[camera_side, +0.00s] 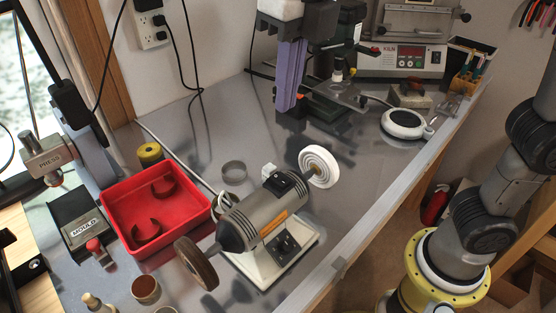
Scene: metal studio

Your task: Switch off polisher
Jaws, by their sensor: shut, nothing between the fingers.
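The polisher (262,216) stands near the front edge of the metal bench. It has a grey cylindrical motor with an orange label and a cream base. A white buffing wheel (319,168) is at its right end and a brown wheel (197,263) at its left. A black control panel (286,245) with small controls faces the front of the base; the switch position is too small to tell. My gripper (287,108), with long purple fingers, points down behind and above the polisher. It is shut and empty, apart from the polisher.
A red tray (118,227) with dark curved pieces stands left of the polisher. A metal ring (234,172) lies behind it. A kiln (402,58), a round white device (402,123) and a tool holder (467,70) are at back right. The bench between is mostly clear.

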